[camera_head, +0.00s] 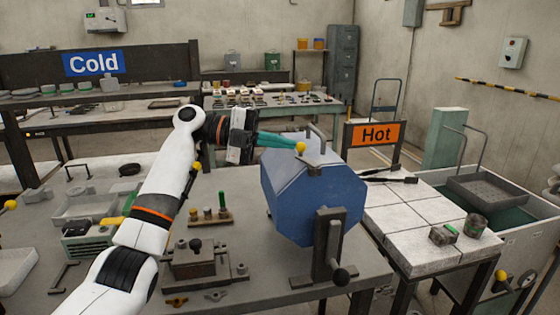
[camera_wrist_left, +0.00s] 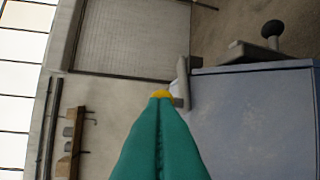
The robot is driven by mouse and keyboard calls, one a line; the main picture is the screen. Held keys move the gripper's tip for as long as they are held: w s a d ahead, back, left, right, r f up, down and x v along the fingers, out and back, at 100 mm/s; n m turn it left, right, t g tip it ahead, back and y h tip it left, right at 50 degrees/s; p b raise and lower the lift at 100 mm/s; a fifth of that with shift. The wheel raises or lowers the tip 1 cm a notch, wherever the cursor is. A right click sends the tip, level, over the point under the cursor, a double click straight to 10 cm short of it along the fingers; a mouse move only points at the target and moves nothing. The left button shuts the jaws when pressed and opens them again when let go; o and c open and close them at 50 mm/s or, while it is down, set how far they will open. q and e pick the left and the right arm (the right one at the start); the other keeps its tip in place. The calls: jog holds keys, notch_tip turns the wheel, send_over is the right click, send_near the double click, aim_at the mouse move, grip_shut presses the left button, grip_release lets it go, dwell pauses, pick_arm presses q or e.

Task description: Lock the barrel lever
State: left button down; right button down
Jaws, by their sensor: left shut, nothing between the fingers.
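The blue barrel (camera_head: 312,200) is a many-sided drum on a dark metal stand on the workbench. Its lever shows at the top, with a yellow knob (camera_head: 300,148) next to a grey bracket. My left gripper (camera_head: 296,140), with teal fingers, is shut and empty. Its tips are at the yellow knob; I cannot tell whether they touch it. In the left wrist view, the closed fingers (camera_wrist_left: 160,110) cover most of the knob (camera_wrist_left: 161,94), and the blue barrel (camera_wrist_left: 255,120) fills the right side. My right gripper is not in view.
A black-knobbed handle (camera_head: 340,276) sticks out at the front of the barrel stand. A metal fixture (camera_head: 200,262) and a small rack of coloured pegs (camera_head: 209,217) lie left of the barrel. The light-topped table (camera_head: 420,226) by the Hot sign (camera_head: 375,134) stands at right.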

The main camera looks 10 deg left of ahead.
pick_arm(q)
jog(key=shift+w+d, duration=0.15)
jog(key=shift+w, duration=0.1)
jog(key=shift+a+r, duration=0.15)
jog(key=shift+a, duration=0.35)
jog(key=s+a+r+p, duration=0.1)
jog(key=a, duration=1)
jog(key=shift+r+p, duration=0.25)
jog(key=shift+p, duration=0.05)
